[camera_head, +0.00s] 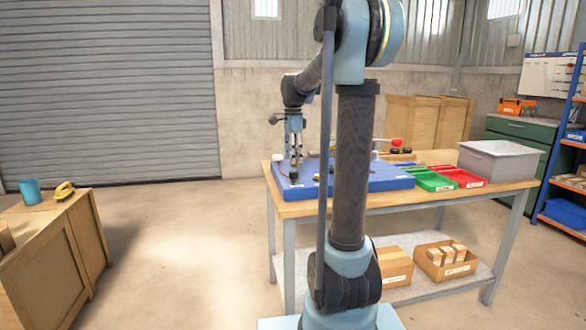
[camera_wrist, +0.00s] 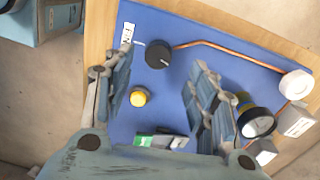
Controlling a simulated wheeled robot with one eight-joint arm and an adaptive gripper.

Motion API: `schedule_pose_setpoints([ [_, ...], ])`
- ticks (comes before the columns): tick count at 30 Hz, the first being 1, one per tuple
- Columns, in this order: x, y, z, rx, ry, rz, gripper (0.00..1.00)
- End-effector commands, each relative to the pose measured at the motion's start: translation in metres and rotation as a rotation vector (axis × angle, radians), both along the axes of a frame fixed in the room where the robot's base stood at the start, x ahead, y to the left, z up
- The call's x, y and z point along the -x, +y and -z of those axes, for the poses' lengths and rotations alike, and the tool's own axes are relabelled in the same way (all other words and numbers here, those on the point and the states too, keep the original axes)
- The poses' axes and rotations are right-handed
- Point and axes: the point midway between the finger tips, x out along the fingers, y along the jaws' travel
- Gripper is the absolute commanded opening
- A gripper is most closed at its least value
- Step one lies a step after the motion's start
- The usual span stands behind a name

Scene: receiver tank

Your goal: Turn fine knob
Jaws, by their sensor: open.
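A round black knob (camera_wrist: 158,54) sits on the blue panel (camera_wrist: 215,65) next to a white label (camera_wrist: 127,35), which appears to read FINE. A copper-coloured line runs from the knob to the right. My gripper (camera_wrist: 159,72) is open, its two fingers apart on either side of the knob in the picture, with nothing between them. I cannot tell its height above the knob. In the head view, my gripper (camera_head: 294,158) points down over the left end of the blue panel (camera_head: 375,181), close above a small dark knob (camera_head: 293,175).
A yellow button (camera_wrist: 139,97) and a black gauge-like fitting (camera_wrist: 255,120) stand on the panel near my fingers. White fittings (camera_wrist: 297,84) stand at its right edge. Green (camera_head: 434,180) and red (camera_head: 463,176) trays and a grey bin (camera_head: 497,159) occupy the bench's right side.

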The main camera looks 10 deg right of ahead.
Motion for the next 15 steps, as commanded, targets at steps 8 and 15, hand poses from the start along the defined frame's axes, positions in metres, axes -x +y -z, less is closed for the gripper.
schedule_pose_setpoints([
  [8, -0.003, 0.000, -0.043, 0.000, 0.000, 0.000, 0.52],
  [15, -0.003, 0.000, -0.057, 0.000, 0.000, 0.000, 0.52],
])
